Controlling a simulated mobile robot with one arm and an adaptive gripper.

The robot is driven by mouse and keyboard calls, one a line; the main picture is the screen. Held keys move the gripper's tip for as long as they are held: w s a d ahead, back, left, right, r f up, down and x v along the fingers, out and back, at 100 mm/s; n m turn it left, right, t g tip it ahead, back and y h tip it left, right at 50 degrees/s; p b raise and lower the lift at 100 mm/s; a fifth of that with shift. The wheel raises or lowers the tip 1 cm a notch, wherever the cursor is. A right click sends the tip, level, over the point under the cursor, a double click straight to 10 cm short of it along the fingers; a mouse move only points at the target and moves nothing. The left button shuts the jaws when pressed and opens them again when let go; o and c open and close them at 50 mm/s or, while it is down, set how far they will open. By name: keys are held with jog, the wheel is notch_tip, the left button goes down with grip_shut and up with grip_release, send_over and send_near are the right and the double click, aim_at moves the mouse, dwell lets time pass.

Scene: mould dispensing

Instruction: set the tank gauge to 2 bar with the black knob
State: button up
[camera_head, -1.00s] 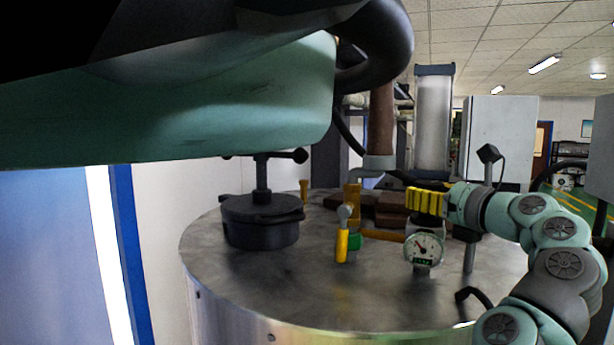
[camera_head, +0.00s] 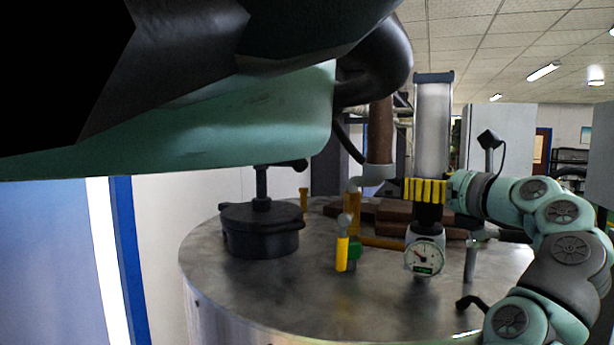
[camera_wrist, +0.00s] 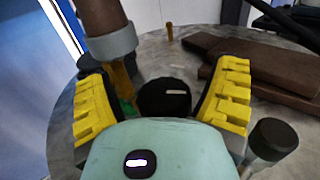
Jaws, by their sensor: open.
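The black knob (camera_head: 427,214) stands above the tank gauge, just below my gripper (camera_head: 424,190) in the head view. In the wrist view the round knob (camera_wrist: 165,97) with a white mark lies between the two yellow fingers of my gripper (camera_wrist: 163,103), with a gap on both sides. My gripper is open and holds nothing. The gauge (camera_head: 425,257) has a white dial facing the head camera; its needle points to the upper left, and its numbers are too small to read.
The round metal tank top (camera_head: 335,293) carries a dark lidded hatch (camera_head: 260,230) at left, a yellow-handled valve (camera_head: 342,254) and brown blocks (camera_head: 395,212) behind. A brown vertical pipe (camera_head: 380,130) and a grey post (camera_head: 471,260) stand close to my gripper.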

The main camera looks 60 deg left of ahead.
jog(key=shift+r, duration=3.25)
